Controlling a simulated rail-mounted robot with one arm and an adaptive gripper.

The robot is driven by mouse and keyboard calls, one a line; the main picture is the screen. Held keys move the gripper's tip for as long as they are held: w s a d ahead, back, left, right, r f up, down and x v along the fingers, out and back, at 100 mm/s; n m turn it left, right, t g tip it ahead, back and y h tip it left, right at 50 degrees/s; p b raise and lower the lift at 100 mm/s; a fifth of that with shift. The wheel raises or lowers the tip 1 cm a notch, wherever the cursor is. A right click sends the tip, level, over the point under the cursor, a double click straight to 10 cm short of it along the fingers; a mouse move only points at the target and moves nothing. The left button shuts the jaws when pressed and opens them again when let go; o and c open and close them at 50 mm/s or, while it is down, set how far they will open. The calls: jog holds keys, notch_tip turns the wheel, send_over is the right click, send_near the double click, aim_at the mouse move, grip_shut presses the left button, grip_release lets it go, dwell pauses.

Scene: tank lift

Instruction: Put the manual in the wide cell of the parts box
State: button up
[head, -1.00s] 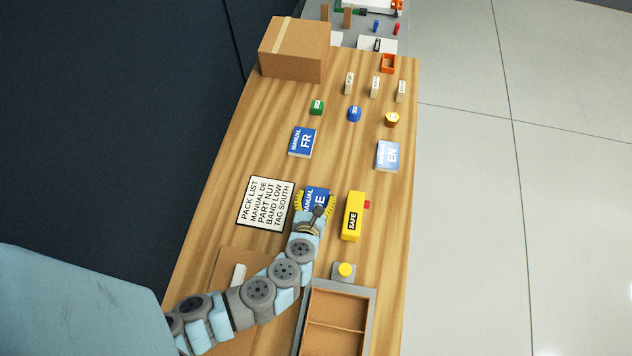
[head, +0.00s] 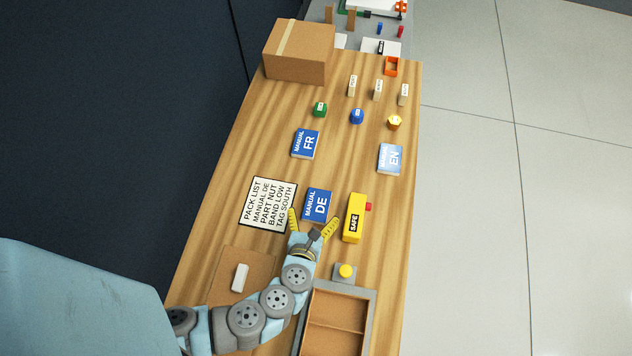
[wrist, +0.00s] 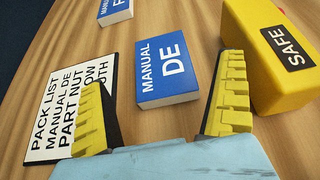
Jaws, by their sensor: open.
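The blue manual marked DE (head: 317,205) lies flat on the wooden table, and it also shows in the wrist view (wrist: 167,70). My gripper (head: 314,216) is open, with its yellow fingers spread on the near side of this manual. In the wrist view my gripper (wrist: 160,105) has nothing between its fingers. A manual marked FR (head: 306,144) and a paler one marked EN (head: 390,158) lie farther back. The parts box (head: 371,308) stands at the near edge, with brown compartments split by a divider; only part of it is in view.
The pack list card (head: 267,203) lies left of the DE manual, close to my left finger. A yellow SAFE block (head: 353,218) stands to the right. A yellow button (head: 346,271) sits behind the parts box. A cardboard box (head: 299,52) stands at the back left.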

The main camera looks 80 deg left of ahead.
jog(key=shift+p+v, duration=0.45)
jog(key=shift+v, duration=2.05)
